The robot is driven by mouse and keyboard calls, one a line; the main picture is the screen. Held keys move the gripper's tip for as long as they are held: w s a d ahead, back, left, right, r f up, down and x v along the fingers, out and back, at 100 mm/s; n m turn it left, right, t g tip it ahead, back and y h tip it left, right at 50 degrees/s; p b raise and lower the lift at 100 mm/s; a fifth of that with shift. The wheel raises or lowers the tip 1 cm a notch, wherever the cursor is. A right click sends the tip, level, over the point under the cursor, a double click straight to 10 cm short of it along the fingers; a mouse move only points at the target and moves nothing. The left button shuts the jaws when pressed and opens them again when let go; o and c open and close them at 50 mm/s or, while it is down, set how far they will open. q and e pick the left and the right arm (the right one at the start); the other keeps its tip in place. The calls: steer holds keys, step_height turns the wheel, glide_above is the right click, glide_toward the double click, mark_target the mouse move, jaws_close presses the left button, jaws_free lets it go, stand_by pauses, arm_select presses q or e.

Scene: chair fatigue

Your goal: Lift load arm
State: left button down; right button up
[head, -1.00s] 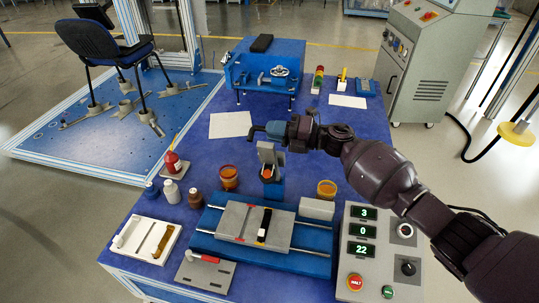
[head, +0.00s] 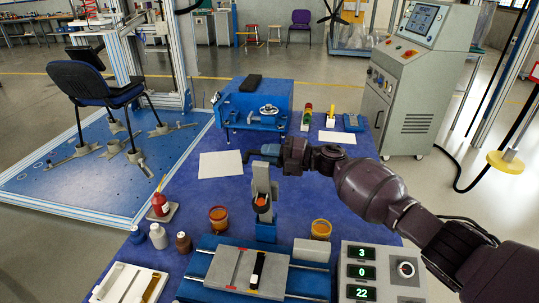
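The load arm (head: 261,181) looks like a pale grey upright bar with an orange-red round part (head: 261,201) low on its front. It stands above a blue block (head: 266,233) at the middle of the table. My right gripper (head: 262,153) comes in from the right, its blue fingers at the top end of the load arm. The fingers overlap the bar's top in this view; I cannot tell whether they touch or grip it. My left gripper is not in view.
Jars of orange material (head: 218,219) and (head: 321,230) flank the blue block. Small bottles (head: 158,236) stand left. A control box (head: 385,272) with green displays is at front right. A blue machine (head: 255,106) stands behind; a white sheet (head: 220,164) lies left of my gripper.

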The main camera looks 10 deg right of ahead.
steer(key=o, duration=0.4)
steer(key=shift+o, duration=0.2)
steer(key=shift+d, duration=0.1)
arm_select(q)
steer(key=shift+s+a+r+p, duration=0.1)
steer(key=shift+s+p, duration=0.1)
steer(key=shift+p, duration=0.3)
arm_select(e)
steer(key=v, duration=1)
steer(key=shift+d, duration=0.3)
steer(key=shift+s, duration=0.15)
